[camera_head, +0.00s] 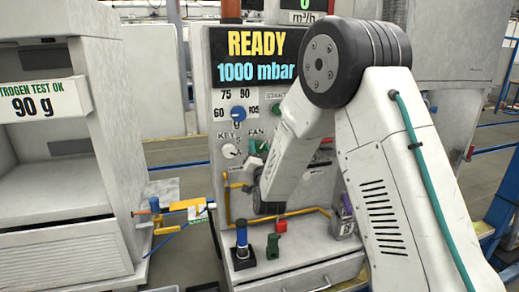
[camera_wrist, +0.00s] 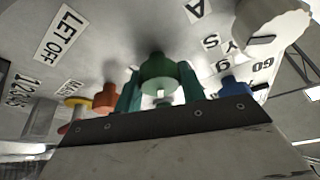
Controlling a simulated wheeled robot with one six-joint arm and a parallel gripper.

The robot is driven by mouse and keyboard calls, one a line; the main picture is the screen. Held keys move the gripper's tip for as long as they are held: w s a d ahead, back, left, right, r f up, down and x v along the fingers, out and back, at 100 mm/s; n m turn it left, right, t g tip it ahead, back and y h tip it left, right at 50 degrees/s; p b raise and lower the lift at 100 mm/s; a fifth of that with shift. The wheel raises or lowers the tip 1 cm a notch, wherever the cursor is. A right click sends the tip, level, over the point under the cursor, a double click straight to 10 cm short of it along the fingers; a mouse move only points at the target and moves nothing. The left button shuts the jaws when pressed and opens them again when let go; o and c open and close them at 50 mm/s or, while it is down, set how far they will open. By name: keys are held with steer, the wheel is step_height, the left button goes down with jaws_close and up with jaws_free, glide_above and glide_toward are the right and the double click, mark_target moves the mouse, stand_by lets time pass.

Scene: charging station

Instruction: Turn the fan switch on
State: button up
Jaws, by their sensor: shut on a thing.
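The fan switch (camera_head: 258,146) is a green knob under the FAN label on the grey control panel (camera_head: 216,105). In the wrist view a green knob (camera_wrist: 158,70) with a small white mark sits between the two teal fingers of my gripper (camera_wrist: 160,94). The fingers are shut on it, one on each side. In the head view my gripper (camera_head: 252,172) is at the panel, just below the FAN label, and my arm hides much of it. The switch's exact angle is hard to tell.
A white key knob (camera_head: 231,151) is left of the fan switch, and a blue dial (camera_head: 238,114) is above it. A yellow pipe (camera_head: 229,205) runs along the panel.

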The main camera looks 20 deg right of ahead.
steer(key=m+g+h, duration=0.1)
steer(key=m, duration=0.2)
steer(key=m+g+h, duration=0.1)
steer(key=m+h, duration=0.1)
steer(key=m, duration=0.2)
steer(key=m+g, duration=0.1)
steer(key=m, duration=0.2)
steer(key=m+g, duration=0.1)
steer(key=m, duration=0.2)
steer(key=shift+f+g+h, duration=0.1)
steer(key=shift+g+h, duration=0.2)
steer(key=shift+m, duration=0.4)
steer(key=o, duration=1)
steer(key=shift+c, duration=0.2)
steer(key=v, duration=0.8)
steer(key=shift+w, duration=0.1)
